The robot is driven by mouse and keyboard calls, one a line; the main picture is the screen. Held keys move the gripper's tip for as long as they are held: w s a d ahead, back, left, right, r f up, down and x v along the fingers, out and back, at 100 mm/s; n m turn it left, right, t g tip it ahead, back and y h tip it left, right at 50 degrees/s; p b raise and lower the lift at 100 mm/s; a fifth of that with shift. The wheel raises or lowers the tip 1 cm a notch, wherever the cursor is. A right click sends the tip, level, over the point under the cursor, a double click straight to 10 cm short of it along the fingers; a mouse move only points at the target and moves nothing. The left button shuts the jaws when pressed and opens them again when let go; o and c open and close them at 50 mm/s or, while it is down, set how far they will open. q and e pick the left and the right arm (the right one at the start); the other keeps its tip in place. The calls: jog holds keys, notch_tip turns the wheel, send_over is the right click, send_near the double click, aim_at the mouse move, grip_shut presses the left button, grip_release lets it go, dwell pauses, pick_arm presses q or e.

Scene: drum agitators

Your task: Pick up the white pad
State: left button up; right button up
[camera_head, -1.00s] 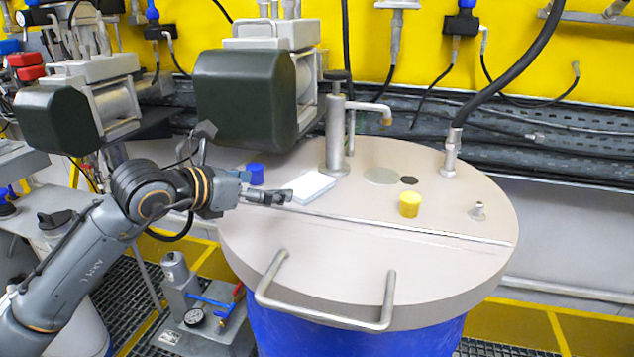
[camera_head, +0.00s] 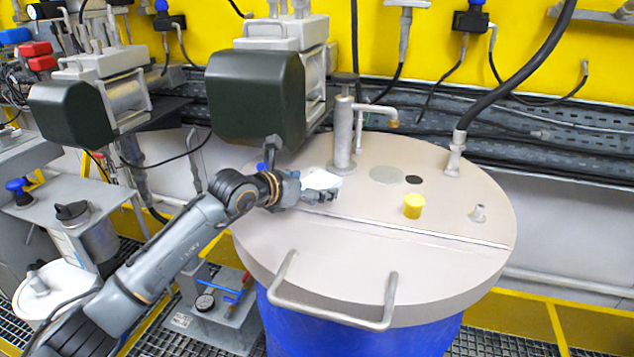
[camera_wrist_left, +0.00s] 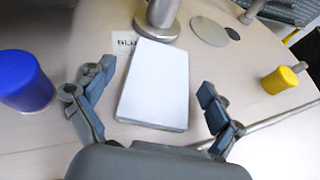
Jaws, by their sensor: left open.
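The white pad (camera_head: 319,180) lies flat on the drum's round beige lid (camera_head: 350,290). In the left wrist view the pad (camera_wrist_left: 156,85) lies between the two spread fingers of my left gripper (camera_wrist_left: 150,112), with a gap on each side. In the head view my left gripper (camera_head: 318,194) is at the pad's near side and covers part of it. It is open and holds nothing. My right gripper is not in view.
A blue cap (camera_wrist_left: 26,80) stands left of the gripper. A metal pump post (camera_head: 344,135) rises just behind the pad. A yellow cap (camera_head: 413,206) and a metal fitting (camera_head: 478,212) stand to the right. A lid handle (camera_head: 330,305) is in front.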

pick_arm(q)
jog(key=shift+a, duration=0.1)
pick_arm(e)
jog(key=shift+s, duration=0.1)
pick_arm(q)
jog(key=c, duration=1.2)
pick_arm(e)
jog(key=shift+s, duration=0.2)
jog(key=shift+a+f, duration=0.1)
